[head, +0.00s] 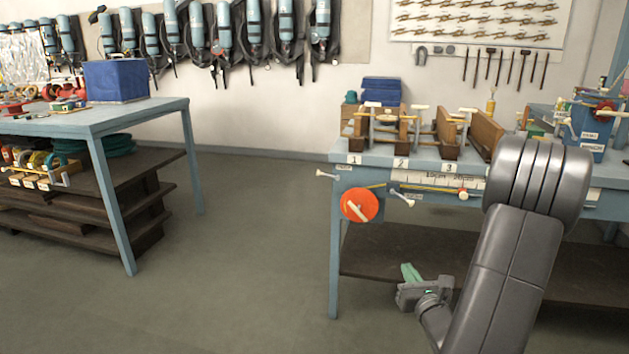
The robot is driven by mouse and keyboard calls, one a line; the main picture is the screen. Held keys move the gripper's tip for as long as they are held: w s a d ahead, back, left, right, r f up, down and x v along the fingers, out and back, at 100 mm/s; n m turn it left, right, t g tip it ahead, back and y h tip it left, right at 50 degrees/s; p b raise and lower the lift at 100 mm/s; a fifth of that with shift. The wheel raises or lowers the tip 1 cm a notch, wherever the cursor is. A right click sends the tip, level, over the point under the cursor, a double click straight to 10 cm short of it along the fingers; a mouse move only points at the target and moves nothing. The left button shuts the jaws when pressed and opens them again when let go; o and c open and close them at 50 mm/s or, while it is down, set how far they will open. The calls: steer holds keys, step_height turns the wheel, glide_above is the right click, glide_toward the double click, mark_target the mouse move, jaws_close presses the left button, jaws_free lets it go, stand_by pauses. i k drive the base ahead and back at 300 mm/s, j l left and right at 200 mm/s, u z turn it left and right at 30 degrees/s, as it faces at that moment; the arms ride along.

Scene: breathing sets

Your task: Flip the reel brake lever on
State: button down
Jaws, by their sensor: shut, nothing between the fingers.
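An orange reel (352,197) with a pale bar across its face is on the left front of the blue-grey workbench (338,250). A yellow line runs right from it along the bench front. A pale-tipped lever (327,175) sticks out left above the reel, and another pale-tipped lever (401,196) sticks out to its right. I cannot tell which is the brake lever or how it is set. My gripper (408,270), with green fingers, is shut and empty, below and right of the reel, apart from it.
Wooden clamp-like stands (447,135) are on the bench above numbered labels. A dark lower shelf (375,255) lies behind my gripper. A second blue-grey table (150,115) with a blue box (116,80) stands left. The floor (255,230) between is clear.

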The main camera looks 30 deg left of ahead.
mark_target(337, 178)
steer(key=i+j+z, duration=0.15)
steer(key=j+z, duration=0.2)
steer(key=j, duration=1.2)
steer(key=j+z, duration=0.4)
steer(key=j, duration=1.2)
